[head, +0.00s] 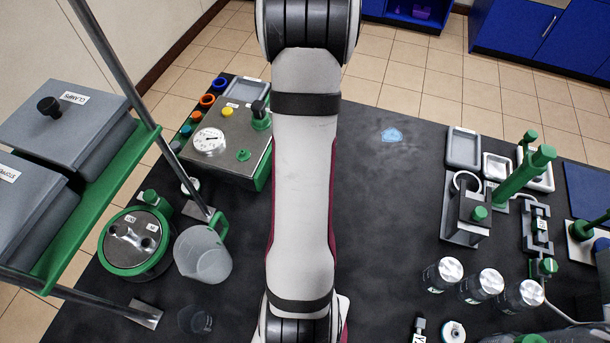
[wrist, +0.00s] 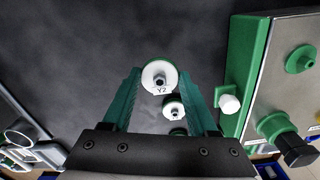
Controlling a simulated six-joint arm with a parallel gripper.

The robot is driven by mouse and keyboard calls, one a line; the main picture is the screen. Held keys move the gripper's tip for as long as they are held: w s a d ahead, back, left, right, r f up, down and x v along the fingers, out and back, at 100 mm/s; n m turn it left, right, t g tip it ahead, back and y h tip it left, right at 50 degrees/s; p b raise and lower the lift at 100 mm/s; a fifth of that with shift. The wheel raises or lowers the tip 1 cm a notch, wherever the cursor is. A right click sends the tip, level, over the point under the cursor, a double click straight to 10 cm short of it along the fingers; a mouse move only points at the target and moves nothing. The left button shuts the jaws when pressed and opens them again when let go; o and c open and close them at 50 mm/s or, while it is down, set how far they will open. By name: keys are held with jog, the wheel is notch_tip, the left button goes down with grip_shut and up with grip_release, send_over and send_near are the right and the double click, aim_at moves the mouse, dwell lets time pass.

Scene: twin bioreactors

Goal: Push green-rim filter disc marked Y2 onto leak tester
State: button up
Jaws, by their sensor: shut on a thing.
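The filter disc marked Y2 (wrist: 160,75), white-faced with a green rim and a small centre spigot, is between the tips of my gripper (wrist: 160,82) in the wrist view. The green fingers are shut on it. The leak tester (wrist: 275,88), a grey box with a green side, stands to the right of the gripper, apart from the disc. A white-tipped green fitting (wrist: 229,103) juts from its near side. In the head view the leak tester (head: 218,165) with its round dial is left of my arm; the gripper and held disc are hidden there.
Behind the held disc, another white round part (wrist: 174,107) shows between the fingers. A clear beaker (head: 203,255) and green-rimmed round vessel (head: 135,242) stand left. Several lidded jars (head: 482,285) stand right. The black bench (head: 385,190) right of my arm is mostly clear.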

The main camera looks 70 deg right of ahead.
aim_at(242, 153)
jog(key=s+a+r, duration=0.2)
jog(key=s+r, duration=0.4)
jog(key=s, duration=0.4)
jog(key=w+d+n, duration=0.1)
jog(key=w, duration=0.3)
jog(key=w+d+r+n, duration=0.1)
jog(key=w, duration=0.2)
jog(key=w+d+r+n, duration=0.1)
jog(key=w, duration=0.3)
jog(key=shift+w+d+r, duration=0.15)
jog(key=shift+w+d, duration=0.15)
jog(key=shift+w, duration=0.05)
jog(key=w+n, duration=0.1)
jog(key=w, duration=0.4)
jog(key=w+a+r+n, duration=0.1)
jog(key=w, duration=0.4)
jog(key=w+a+r+n, duration=0.1)
jog(key=w, duration=0.4)
jog(key=shift+f, duration=2.95)
jog(key=shift+f, duration=0.7)
